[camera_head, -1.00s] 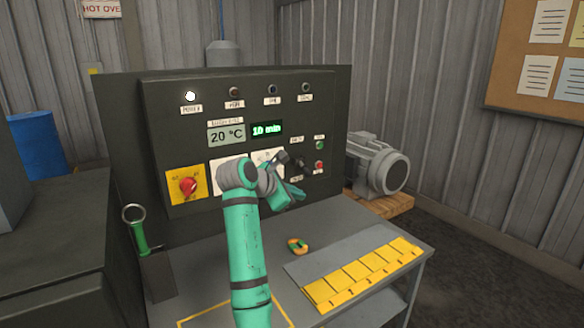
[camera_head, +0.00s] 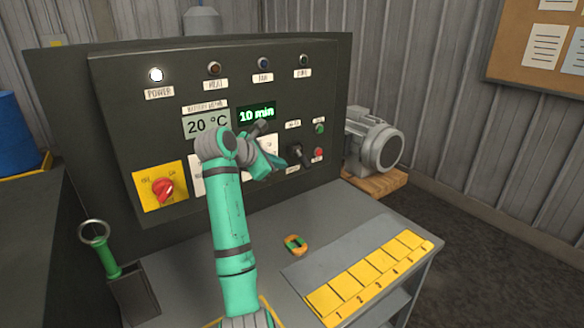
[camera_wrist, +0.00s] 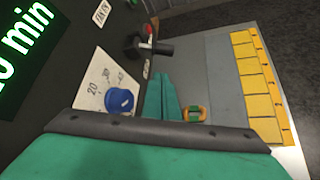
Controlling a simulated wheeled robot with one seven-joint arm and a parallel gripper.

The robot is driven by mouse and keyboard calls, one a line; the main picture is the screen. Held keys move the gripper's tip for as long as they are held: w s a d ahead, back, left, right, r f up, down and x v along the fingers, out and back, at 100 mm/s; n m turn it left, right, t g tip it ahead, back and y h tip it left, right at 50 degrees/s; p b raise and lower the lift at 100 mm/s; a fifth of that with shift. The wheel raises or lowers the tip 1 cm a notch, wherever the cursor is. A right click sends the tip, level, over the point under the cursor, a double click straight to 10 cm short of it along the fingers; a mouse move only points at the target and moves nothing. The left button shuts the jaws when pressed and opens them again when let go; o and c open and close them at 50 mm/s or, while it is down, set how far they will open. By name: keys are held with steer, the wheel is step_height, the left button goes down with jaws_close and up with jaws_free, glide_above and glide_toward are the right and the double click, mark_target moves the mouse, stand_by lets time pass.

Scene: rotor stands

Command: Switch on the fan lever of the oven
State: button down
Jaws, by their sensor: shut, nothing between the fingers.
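The oven's control panel (camera_head: 110,110) faces me. A black lever (camera_head: 298,155) sits at its lower right, between two small labels too blurred to read; it also shows in the wrist view (camera_wrist: 152,48), sticking out from the panel. The lamp labelled FAN (camera_head: 263,63) looks dark blue and unlit. My gripper (camera_head: 280,166) is shut and empty, in front of the panel, just left of the lever in the head view. In the wrist view its green fingers (camera_wrist: 168,97) appear below the lever and apart from it, beside a blue knob (camera_wrist: 119,101) on a numbered white dial.
A red switch (camera_head: 163,189) on a yellow plate is at lower left. The POWER lamp (camera_head: 156,75) glows white. Green (camera_head: 320,129) and red (camera_head: 318,153) buttons are right of the lever. A yellow-green ring (camera_head: 295,245) and yellow numbered strip (camera_head: 375,272) lie on the table.

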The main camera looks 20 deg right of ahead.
mark_target(302, 159)
steer(key=x, duration=1)
steer(key=shift+s+d, duration=0.2)
steer(key=shift+d, duration=0.15)
